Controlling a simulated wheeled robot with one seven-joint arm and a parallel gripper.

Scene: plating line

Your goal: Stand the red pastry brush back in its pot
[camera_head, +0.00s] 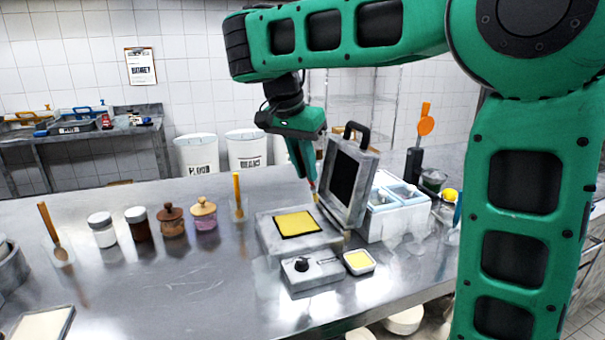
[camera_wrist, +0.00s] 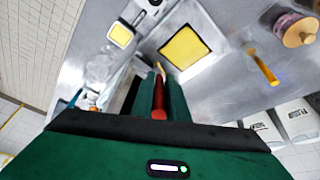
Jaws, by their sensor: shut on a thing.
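My gripper (camera_head: 311,184) is shut on the red pastry brush (camera_wrist: 158,98), with the red handle between its fingers in the wrist view. The brush's pale bristles (camera_wrist: 158,69) point down toward the open press, beside its yellow square plate (camera_head: 297,224). In the head view only a little red of the brush shows at the fingertips. Its pot is not clear to me. A dark upright holder (camera_head: 413,163) with an orange utensil stands at the back right, and a clear holder (camera_head: 240,212) with a yellow-handled tool stands left of the press.
The press's raised lid (camera_head: 347,183) stands close right of my gripper. A small yellow-filled dish (camera_head: 359,262) sits at the press's front right. Several jars (camera_head: 136,225) line the left. The front left counter (camera_head: 180,280) is mostly clear.

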